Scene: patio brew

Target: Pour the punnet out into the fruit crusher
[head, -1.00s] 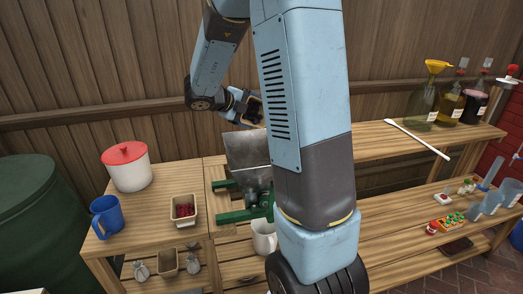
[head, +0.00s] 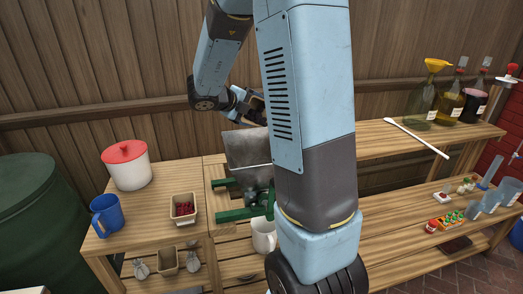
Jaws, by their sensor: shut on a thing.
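The fruit crusher has a grey metal hopper (head: 247,147) on a green frame (head: 240,213), at the middle of the bench in the head view. My gripper (head: 243,103) is shut on a small punnet (head: 257,107) and holds it above the hopper's back edge. The held punnet looks tilted, with a dark inside; my arm partly covers it, and I cannot tell how much fruit is in it. A second tan punnet (head: 183,217) with red fruit stands on the bench left of the crusher.
A white pot with a red lid (head: 127,165) and a blue mug (head: 106,215) stand on the left bench. A white jug (head: 263,236) is below the crusher. Bottles (head: 451,105) and a long white paddle (head: 415,137) are on the right shelf. My arm hides the bench's middle.

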